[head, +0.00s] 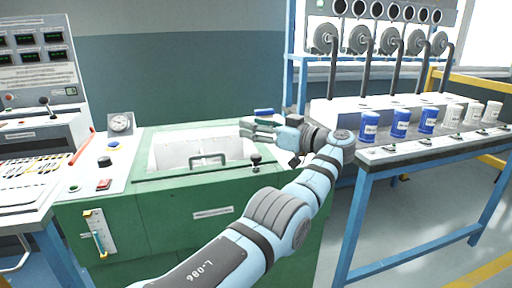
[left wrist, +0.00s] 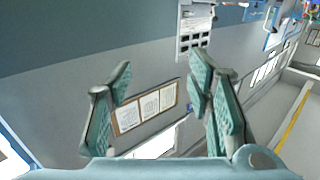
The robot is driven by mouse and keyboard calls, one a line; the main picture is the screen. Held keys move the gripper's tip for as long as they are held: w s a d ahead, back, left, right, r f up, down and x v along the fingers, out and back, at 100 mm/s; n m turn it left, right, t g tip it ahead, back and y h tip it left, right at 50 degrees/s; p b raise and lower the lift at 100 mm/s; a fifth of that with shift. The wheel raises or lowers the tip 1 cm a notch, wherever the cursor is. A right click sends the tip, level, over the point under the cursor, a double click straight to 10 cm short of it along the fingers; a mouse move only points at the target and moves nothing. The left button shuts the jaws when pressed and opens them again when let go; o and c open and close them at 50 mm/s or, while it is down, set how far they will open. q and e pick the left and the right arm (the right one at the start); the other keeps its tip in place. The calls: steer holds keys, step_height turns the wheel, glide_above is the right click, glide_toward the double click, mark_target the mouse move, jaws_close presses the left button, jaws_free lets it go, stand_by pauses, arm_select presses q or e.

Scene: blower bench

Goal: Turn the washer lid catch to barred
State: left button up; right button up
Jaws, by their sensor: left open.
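The washer is a green cabinet (head: 160,215) with a pale lid (head: 178,155) set in its top. The lid has a dark grab handle (head: 208,158). A small black-knobbed catch (head: 256,160) stands at the lid's front right corner; its setting is too small to read. My left gripper (head: 248,128) is above the washer's back right, beyond the catch and apart from it, with its fingers pointing left. The left wrist view shows its teal fingers (left wrist: 162,108) spread and empty, facing the wall. The catch is not in that view. My right gripper is in neither view.
A blue-framed bench (head: 372,170) with blue and white cans (head: 400,123) stands at right. The wrist view shows a notice board (left wrist: 146,108).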

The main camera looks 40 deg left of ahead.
arm_select(q)
steer(key=shift+r, duration=0.6)
